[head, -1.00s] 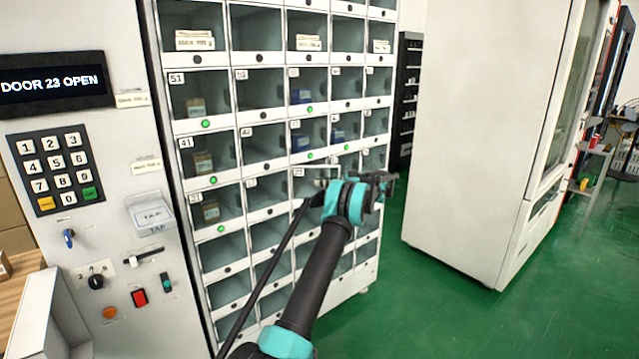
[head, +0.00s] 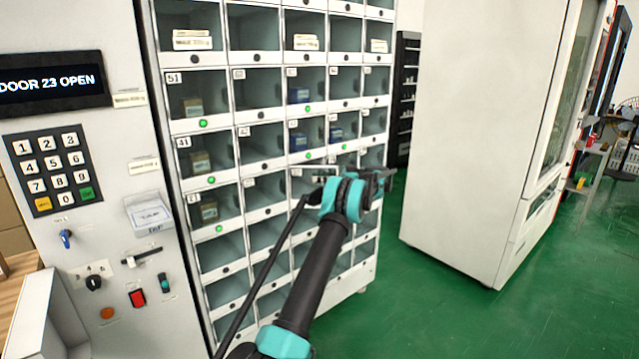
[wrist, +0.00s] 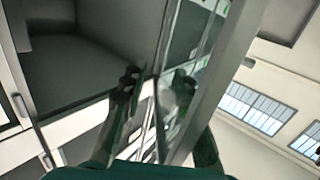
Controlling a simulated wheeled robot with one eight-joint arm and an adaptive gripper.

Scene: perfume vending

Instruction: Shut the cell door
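The display (head: 52,84) reads "DOOR 23 OPEN". The open cell door, a clear pane in a pale frame, stands out steeply in the wrist view (wrist: 222,75), beside an empty-looking cell (wrist: 85,55). In the head view my gripper (head: 378,178) is in front of the middle rows of the cabinet and hides much of the door and its cell. In the wrist view my gripper (wrist: 157,84) has its dark fingers apart. One finger is left of the pane; the other shows through or against it. Reflections hide whether either finger touches the door.
The cell cabinet (head: 264,141) has several shut doors, some with green lights and small boxes behind them. A control panel with a keypad (head: 51,171) stands at left. A tall white cabinet (head: 480,130) is at right, with clear green floor (head: 400,310) in front.

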